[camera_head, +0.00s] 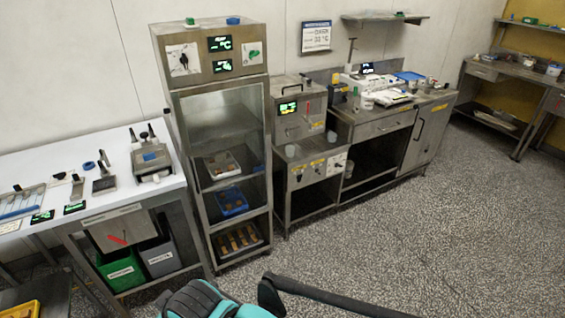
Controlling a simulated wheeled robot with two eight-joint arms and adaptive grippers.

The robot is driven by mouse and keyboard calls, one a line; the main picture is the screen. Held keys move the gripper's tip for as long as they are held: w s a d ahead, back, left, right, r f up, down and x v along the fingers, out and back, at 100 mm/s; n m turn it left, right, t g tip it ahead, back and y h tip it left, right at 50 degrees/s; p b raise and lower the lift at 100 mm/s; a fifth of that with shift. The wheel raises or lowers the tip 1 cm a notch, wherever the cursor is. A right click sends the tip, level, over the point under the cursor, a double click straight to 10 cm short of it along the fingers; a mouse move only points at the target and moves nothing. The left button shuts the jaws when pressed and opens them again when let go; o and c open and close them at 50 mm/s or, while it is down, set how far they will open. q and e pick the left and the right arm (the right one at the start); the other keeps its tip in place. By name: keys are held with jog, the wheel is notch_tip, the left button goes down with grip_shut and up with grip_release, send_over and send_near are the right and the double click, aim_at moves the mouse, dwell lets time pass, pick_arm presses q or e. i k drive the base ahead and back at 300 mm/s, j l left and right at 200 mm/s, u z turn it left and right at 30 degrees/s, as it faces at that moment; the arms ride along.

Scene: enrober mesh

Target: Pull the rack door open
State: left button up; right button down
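The rack (257,130) is a tall stainless cabinet left of centre. Its tall front (218,110) has a steel frame and looks glazed. I cannot tell for sure whether the door is shut or slightly ajar, and no handle is clear. Inside sit a white tray (208,168) with brown pieces, a blue tray (231,213) and, at the bottom, a dark tray (225,251) with long yellowish pieces. Neither of my grippers can be made out. Dark and teal parts at the bottom edge stand well in front of the rack, apart from it.
A white-topped bench (85,186) with tools adjoins the rack's left, with a green bin (122,277) and a grey bin (159,260) below. A steel machine (301,125) and counter (385,127) stand to the right. Speckled floor (430,230) in front is largely clear.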

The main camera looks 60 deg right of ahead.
aim_at(175, 94)
jog(key=z, duration=1.7)
